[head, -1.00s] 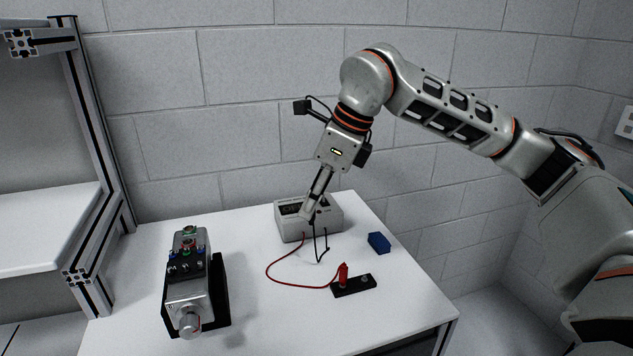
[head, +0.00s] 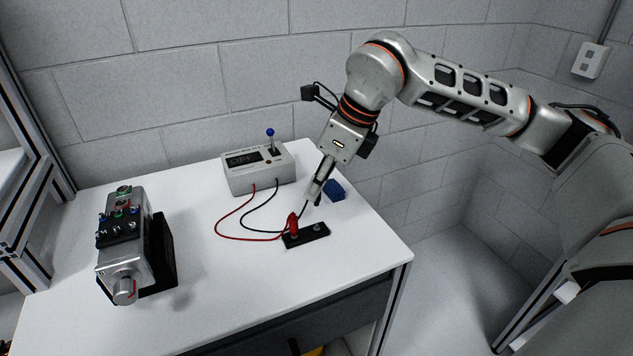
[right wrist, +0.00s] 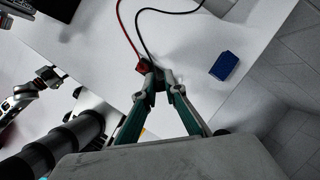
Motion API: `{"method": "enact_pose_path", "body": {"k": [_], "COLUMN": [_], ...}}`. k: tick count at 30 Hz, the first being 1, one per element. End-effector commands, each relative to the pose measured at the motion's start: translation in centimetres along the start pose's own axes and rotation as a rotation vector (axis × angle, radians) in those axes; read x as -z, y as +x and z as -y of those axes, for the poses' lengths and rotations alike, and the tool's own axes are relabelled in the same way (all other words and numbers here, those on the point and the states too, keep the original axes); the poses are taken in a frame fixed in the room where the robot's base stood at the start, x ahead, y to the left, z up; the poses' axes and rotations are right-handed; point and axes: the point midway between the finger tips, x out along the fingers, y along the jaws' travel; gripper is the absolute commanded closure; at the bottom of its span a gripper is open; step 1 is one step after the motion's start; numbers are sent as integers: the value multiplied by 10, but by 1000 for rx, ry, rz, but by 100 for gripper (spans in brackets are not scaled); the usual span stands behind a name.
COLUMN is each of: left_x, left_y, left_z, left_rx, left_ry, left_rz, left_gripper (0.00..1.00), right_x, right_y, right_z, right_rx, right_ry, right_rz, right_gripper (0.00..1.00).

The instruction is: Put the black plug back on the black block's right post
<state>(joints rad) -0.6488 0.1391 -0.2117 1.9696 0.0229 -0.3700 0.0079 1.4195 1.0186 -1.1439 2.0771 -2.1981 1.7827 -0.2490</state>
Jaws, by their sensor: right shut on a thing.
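The black block (head: 307,236) lies on the white table, with the red plug (head: 293,224) upright on its left post. Its right post (head: 318,227) shows bare. My right gripper (head: 311,199) points down just above and behind the block, shut on the black plug, which is mostly hidden by the fingers. The black lead (head: 262,195) runs from the meter to the gripper. In the right wrist view the fingertips (right wrist: 162,78) meet close beside the red plug (right wrist: 142,66); the black plug between them is hard to make out.
The grey meter (head: 258,170) with a blue-tipped lever stands at the back. A blue block (head: 334,190) lies just right of my gripper. A silver device with knobs (head: 124,245) stands at the left. The red lead (head: 232,234) curves across the table; the front middle is clear.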

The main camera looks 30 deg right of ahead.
Motion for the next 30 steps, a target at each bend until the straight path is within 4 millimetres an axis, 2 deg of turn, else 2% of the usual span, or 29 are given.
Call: {"method": "enact_pose_path", "body": {"k": [12, 30], "left_x": [-20, -22], "left_y": [10, 19], "left_z": [0, 7], "left_rx": [3, 18], "left_ry": [13, 32], "left_rz": [15, 4], "left_gripper": [60, 60], "right_x": [12, 24], "right_y": [27, 57], "right_z": [0, 0], "right_rx": [-2, -1], "right_ry": [0, 0], "right_rz": [-3, -2], "right_gripper": [100, 100]}}
